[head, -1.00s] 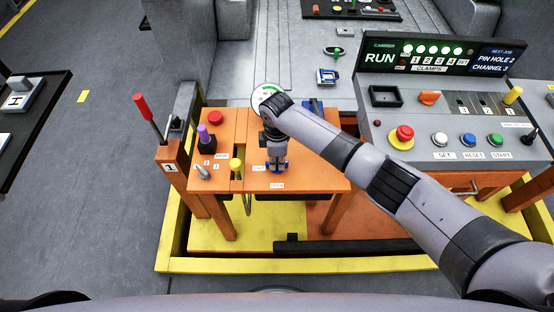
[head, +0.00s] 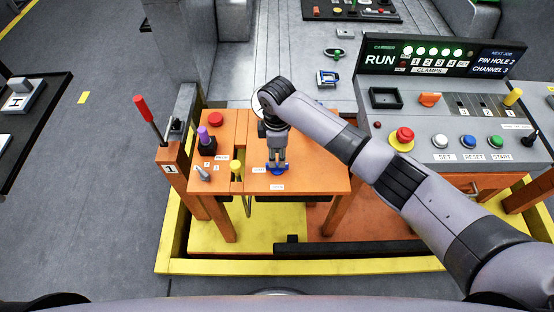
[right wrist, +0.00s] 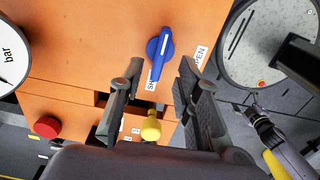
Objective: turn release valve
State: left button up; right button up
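The release valve has a blue handle (head: 278,170) on the orange table top, near its front edge. In the right wrist view the handle (right wrist: 159,48) lies slanted, with its narrow end by the partly covered SHUT label. The OPEN label (right wrist: 200,57) is to the right. My right gripper (head: 277,165) points down over the handle. In the right wrist view its fingers (right wrist: 158,78) are apart, one on each side of the handle's line, with the handle ahead of the tips. I cannot tell if they touch it. My left gripper is not clearly in view.
A yellow knob (head: 236,166), a purple-topped knob (head: 204,136) and a red button (head: 215,118) share the orange table (head: 320,178). A red lever (head: 145,112) stands at its left. A grey control console (head: 450,120) is at the right. A gauge (right wrist: 10,52) is behind the valve.

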aim_at(277, 164)
notch_tip(277, 164, up, 7)
dwell(0.3)
dwell(0.4)
